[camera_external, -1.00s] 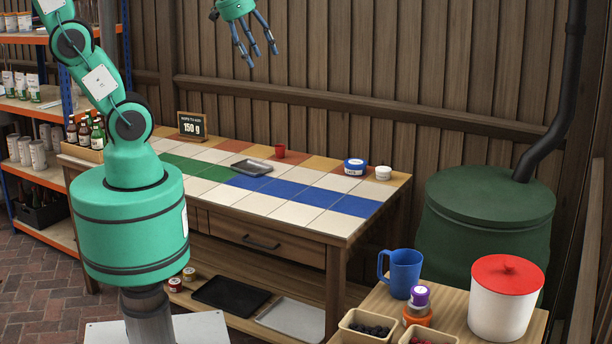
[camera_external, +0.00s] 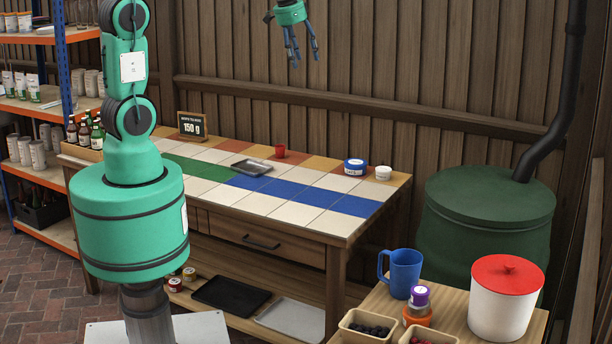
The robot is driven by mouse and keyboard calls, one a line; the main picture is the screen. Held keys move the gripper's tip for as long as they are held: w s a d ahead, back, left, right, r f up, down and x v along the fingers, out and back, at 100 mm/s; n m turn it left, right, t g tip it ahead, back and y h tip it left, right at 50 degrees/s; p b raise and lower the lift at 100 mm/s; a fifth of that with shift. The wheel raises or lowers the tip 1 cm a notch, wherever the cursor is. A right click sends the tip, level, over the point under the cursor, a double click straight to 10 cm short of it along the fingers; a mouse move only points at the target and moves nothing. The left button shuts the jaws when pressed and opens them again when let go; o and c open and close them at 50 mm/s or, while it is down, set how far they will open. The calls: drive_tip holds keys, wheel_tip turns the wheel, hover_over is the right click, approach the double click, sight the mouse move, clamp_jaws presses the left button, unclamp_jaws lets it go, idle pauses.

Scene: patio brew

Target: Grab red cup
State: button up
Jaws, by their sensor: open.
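The small red cup (camera_external: 280,151) stands on the tiled tabletop near its back edge, just right of a dark tray. My gripper (camera_external: 296,60) hangs in front of the wooden wall, well above the table and the cup. Its fingers point down, spread apart and empty. Nothing touches the red cup.
The dark tray (camera_external: 252,167) lies left of the cup. A blue tub (camera_external: 355,167) and a white jar (camera_external: 383,173) stand to its right. A sign (camera_external: 192,125) stands at the back left. The table's front tiles are clear. A side table holds a blue mug (camera_external: 401,272).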

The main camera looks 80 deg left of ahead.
drive_tip(key=w+a+f, duration=0.4)
drive_tip(key=a+f, duration=0.2)
drive_tip(key=a, duration=0.4)
drive_tip(key=n+g+p, duration=0.1)
drive_tip(key=g+p, duration=0.1)
hover_over(280, 149)
drive_tip(key=s+a, duration=0.1)
drive_tip(key=a, duration=0.1)
wheel_tip(280, 149, down, 27)
drive_tip(key=shift+h, duration=0.4)
drive_tip(key=shift+w+f+b, duration=0.15)
drive_tip(key=shift+f+b, duration=0.05)
drive_tip(key=shift+f, duration=1.2)
drive_tip(key=shift+w+f+b, duration=0.2)
drive_tip(key=shift+f, duration=1.25)
drive_tip(key=shift+w+f+b, duration=0.15)
drive_tip(key=shift+f+b, duration=0.05)
drive_tip(key=shift+f, duration=1.2)
drive_tip(key=shift+f, duration=0.1)
drive_tip(key=shift+w+a+f+b, duration=0.1)
drive_tip(key=shift+w+f+b, duration=0.05)
drive_tip(key=shift+f, duration=1.1)
drive_tip(key=shift+w+f+b, duration=0.1)
drive_tip(key=shift+f+b, duration=0.05)
drive_tip(key=shift+f, duration=1.1)
